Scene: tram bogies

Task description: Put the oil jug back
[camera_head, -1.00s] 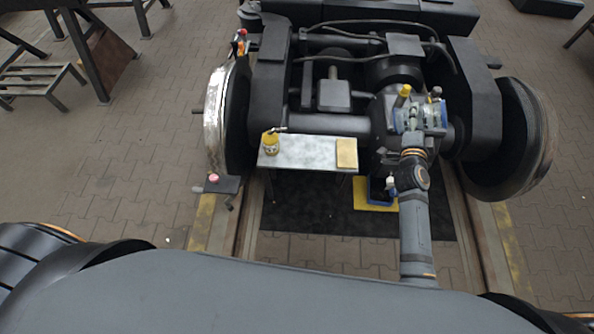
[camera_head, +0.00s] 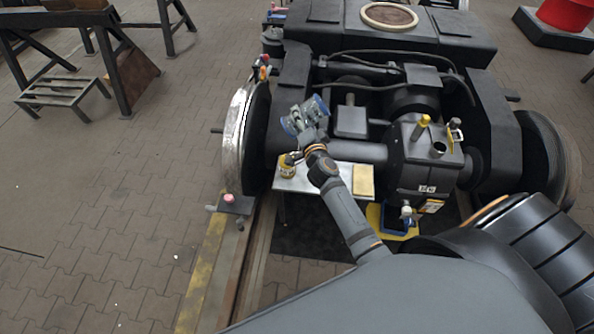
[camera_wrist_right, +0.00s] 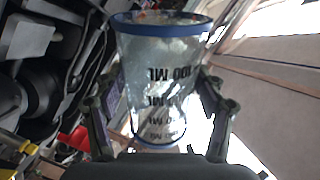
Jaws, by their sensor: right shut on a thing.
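The oil jug is a clear measuring jug with blue rims and dark ML marks (camera_wrist_right: 160,85). In the head view the oil jug (camera_head: 302,116) is tilted, in the air near the back left of the small table (camera_head: 302,183). My right gripper (camera_head: 311,135) is shut on it, with one finger on each side in the wrist view (camera_wrist_right: 160,105). The jug looks empty, though its contents are hard to tell. My left gripper is not in view.
A yellow can (camera_head: 287,170) and a yellow pad (camera_head: 363,181) are on the small table. The black bogie frame and axle stand close behind, with a wheel (camera_head: 236,140) at left. The gearbox (camera_head: 424,165) is to the right. Open paving lies at left.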

